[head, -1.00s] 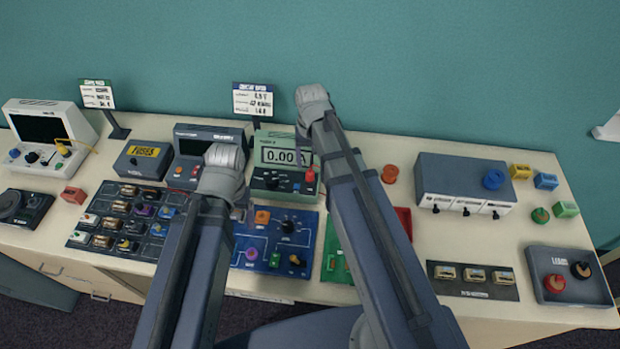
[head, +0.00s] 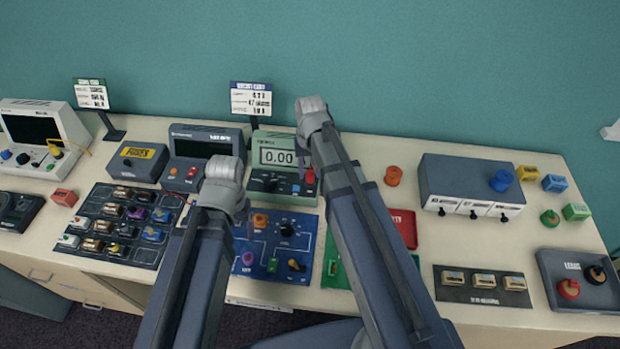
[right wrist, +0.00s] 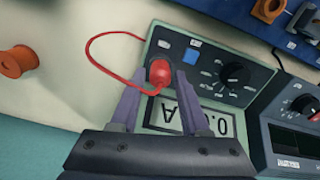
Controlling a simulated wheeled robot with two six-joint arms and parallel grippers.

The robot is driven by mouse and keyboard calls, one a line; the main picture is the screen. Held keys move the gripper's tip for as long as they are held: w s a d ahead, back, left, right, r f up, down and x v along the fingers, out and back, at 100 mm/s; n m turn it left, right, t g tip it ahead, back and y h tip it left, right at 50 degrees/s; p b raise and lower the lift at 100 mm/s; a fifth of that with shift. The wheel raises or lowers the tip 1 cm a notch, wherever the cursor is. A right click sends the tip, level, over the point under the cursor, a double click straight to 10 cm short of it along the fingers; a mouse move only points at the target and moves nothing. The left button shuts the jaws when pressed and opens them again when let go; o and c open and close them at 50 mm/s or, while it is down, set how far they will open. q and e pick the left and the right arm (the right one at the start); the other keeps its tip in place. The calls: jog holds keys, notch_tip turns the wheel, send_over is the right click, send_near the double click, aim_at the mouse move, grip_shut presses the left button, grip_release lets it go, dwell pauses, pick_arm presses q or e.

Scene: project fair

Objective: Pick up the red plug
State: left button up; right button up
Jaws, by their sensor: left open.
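The red plug (right wrist: 158,73) sits on the face of the green meter (right wrist: 208,62), with a red lead looping from it. In the head view the red plug (head: 310,177) shows at the right edge of the green meter (head: 275,153), beside my right arm. In the right wrist view the fingers of my right gripper (right wrist: 160,82) stand on both sides of the plug and look slightly apart from it. The right gripper (head: 305,150) is mostly hidden by its arm in the head view. My left gripper (head: 240,205) is open over the blue board, its fingers partly hidden.
A dark power supply (head: 201,150) stands left of the meter, with a sign (head: 250,98) behind. The blue board (head: 274,245) lies in front. An orange spool (head: 393,175) and a grey switch box (head: 470,180) stand to the right. Bare tabletop lies around the spool.

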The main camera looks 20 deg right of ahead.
grip_shut()
pick_arm(q)
jog(key=shift+r, duration=0.1)
pick_arm(e)
jog(key=shift+r, duration=0.15)
